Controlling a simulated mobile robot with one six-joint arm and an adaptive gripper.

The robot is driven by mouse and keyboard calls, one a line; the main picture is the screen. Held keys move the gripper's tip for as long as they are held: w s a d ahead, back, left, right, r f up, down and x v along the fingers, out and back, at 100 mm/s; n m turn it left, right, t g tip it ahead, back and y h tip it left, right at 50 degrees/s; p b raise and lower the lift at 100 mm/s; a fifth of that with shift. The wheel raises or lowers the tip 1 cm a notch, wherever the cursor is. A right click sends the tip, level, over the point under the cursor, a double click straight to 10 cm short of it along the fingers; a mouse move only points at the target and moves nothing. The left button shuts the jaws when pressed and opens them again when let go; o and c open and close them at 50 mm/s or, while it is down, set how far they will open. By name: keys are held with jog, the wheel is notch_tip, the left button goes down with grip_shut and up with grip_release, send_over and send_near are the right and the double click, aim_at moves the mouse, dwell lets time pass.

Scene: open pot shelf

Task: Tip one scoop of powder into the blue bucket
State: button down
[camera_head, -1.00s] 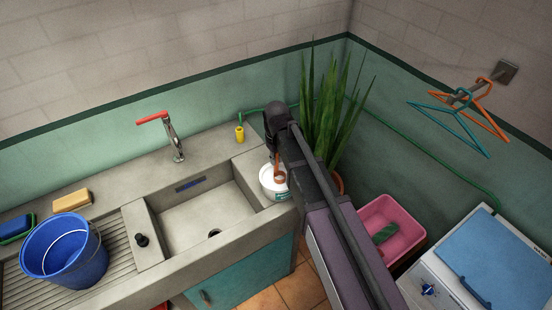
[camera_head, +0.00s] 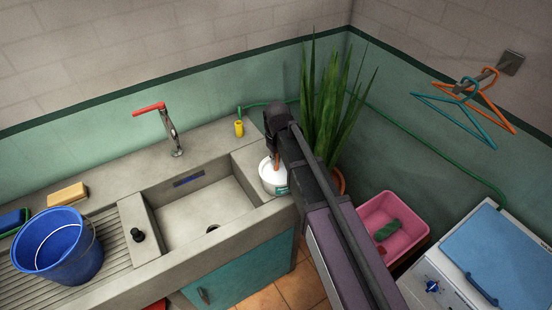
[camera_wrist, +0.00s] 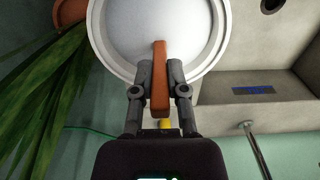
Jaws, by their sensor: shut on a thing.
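The blue bucket (camera_head: 62,247) stands upright on the ribbed drainboard at the left, with its handle across the opening. A white tub (camera_head: 271,184) stands on the counter right of the sink. In the wrist view white powder (camera_wrist: 155,18) fills the tub's round opening. My gripper (camera_wrist: 160,74) is shut on the orange-brown handle of the scoop (camera_wrist: 160,96) over the tub's rim. The handle's far end meets the powder, and the scoop's bowl does not show. In the head view the handle (camera_head: 276,161) points down into the tub; my arm partly hides the gripper.
The grey sink (camera_head: 207,210) and its red-handled tap (camera_head: 168,130) lie between tub and bucket. A sponge (camera_head: 67,194) and a blue box (camera_head: 14,222) lie behind the bucket. A leafy plant (camera_head: 330,110) stands close beside my arm. A yellow hose end (camera_head: 239,128) lies behind.

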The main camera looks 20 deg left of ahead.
jog(key=shift+r, duration=0.15)
notch_tip(320, 180, up, 9)
jog(key=p, duration=0.9)
dwell(0.4)
jog(key=shift+f+b, duration=1.05)
jog(key=shift+f, duration=0.1)
dwell(0.5)
